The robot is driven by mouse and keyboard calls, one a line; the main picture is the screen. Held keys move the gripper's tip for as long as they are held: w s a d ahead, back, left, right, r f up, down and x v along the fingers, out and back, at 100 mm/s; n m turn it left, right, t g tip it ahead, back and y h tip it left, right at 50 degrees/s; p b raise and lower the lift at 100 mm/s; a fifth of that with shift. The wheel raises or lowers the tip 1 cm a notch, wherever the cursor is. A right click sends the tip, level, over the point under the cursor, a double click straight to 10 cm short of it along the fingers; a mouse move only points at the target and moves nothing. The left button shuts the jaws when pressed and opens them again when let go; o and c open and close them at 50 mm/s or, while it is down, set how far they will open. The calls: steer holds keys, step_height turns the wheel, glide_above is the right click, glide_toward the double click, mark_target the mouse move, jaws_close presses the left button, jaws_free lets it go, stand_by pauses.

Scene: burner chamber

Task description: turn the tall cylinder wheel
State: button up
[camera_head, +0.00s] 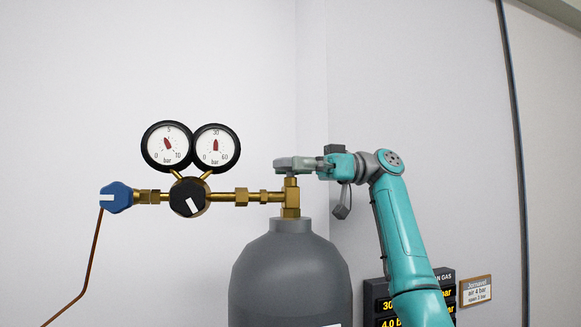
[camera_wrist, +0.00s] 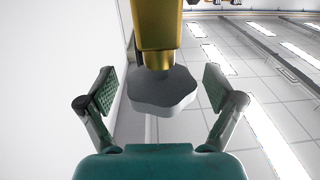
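The grey cylinder (camera_head: 290,280) stands upright with a brass valve (camera_head: 291,195) on its neck. The valve's grey lobed wheel (camera_wrist: 165,95) sits between my fingers in the wrist view, below the brass body, which shows at the top of that picture. My gripper (camera_wrist: 159,88) is open, with one textured pad on each side of the wheel and a visible gap on both sides. In the head view my gripper (camera_head: 303,163) reaches in from the right at wheel height. There, wheel and fingers overlap and are hard to tell apart.
Left of the valve are a brass line, two round gauges (camera_head: 190,147), a black knob (camera_head: 188,197) and a blue knob (camera_head: 116,197) with a copper pipe. A dark display panel (camera_head: 380,300) and a small sign (camera_head: 476,291) are on the wall at right.

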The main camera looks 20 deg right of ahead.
steer(key=d, duration=1.2)
steer(key=shift+w, duration=0.3)
